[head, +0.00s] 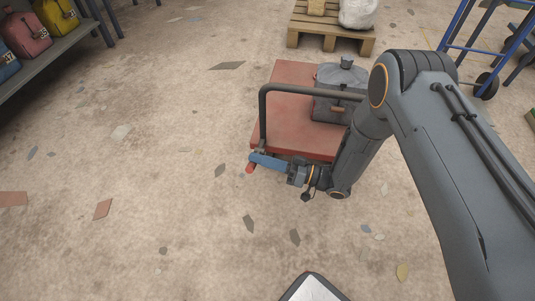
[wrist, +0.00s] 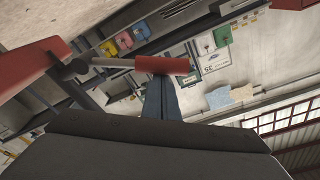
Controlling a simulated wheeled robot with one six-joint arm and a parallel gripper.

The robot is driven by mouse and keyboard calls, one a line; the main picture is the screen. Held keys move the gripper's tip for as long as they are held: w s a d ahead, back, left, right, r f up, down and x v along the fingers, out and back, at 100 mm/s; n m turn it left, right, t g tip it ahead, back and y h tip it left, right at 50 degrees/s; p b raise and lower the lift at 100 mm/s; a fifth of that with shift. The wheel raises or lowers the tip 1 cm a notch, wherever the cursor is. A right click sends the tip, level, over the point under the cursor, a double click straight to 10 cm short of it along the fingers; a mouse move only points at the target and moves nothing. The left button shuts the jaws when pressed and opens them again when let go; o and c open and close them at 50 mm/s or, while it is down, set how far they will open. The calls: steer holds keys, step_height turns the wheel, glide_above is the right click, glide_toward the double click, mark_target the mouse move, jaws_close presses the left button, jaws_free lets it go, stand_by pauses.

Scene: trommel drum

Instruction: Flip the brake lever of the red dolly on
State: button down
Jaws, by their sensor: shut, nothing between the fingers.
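The red dolly (head: 290,128) stands on the floor in the middle of the head view, with a dark push handle (head: 310,88) at its near end. Its brake lever ends in a red grip (head: 250,168) at the near left corner. My gripper (head: 256,158) has blue fingers, shut and empty, at that corner beside the red grip. In the wrist view the lever's red grip (wrist: 162,65) and pale shaft cross just beyond my fingertips (wrist: 160,82). I cannot tell whether they touch. The dolly's red edge (wrist: 32,66) is at left there.
A grey bag (head: 337,108) rests on the dolly's deck. A wooden pallet (head: 330,34) with a white sack (head: 358,12) is behind it. A shelf (head: 48,60) with coloured bags is at upper left, and a blue cart (head: 470,45) at upper right. The floor to the left is mostly clear, with flat scraps.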

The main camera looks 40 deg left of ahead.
steer(key=shift+s+d+f, duration=0.25)
steer(key=shift+f, duration=0.15)
steer(key=r+v, duration=0.1)
steer(key=v, duration=0.8)
steer(key=shift+w+d+f, duration=0.2)
steer(key=shift+w+f, duration=0.1)
steer(key=shift+w, duration=0.2)
